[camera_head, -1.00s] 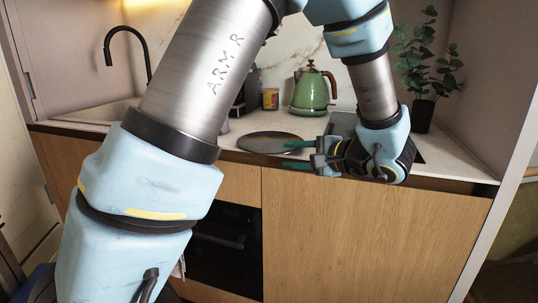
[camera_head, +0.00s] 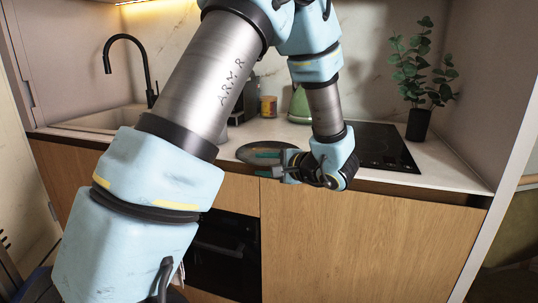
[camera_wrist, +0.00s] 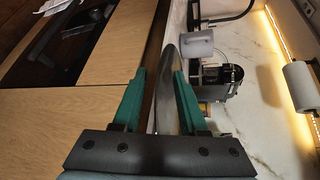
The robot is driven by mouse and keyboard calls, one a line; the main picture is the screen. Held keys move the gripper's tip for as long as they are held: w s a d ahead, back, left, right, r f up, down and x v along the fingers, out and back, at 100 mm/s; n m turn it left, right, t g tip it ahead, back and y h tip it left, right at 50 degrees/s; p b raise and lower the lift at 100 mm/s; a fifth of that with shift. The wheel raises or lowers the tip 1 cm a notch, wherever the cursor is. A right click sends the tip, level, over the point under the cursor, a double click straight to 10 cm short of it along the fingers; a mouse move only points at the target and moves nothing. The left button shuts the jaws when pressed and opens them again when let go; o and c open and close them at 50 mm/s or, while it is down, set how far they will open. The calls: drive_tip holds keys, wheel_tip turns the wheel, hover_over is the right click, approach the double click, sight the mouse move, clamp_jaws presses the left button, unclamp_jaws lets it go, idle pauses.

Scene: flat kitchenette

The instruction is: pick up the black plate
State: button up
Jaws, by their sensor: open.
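The black plate (camera_head: 246,152) is a flat dark disc lying on the countertop near its front edge. Its right part is hidden behind my gripper in the head view. My gripper (camera_head: 264,164) is open at the plate's front right, with its green fingers pointing left, one above the other. In the wrist view, the plate (camera_wrist: 168,85) shows nearly edge-on between the two fingers of my gripper (camera_wrist: 160,80). I cannot tell whether either finger touches it.
A green kettle (camera_head: 299,106) is partly hidden by my arm. A tin (camera_head: 268,107) stands at the back. The sink (camera_head: 98,120) is at left; wooden cupboard fronts (camera_head: 350,235) drop below the counter.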

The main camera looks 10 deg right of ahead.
drive_tip(key=shift+c, duration=0.4)
clamp_jaws()
idle(0.9)
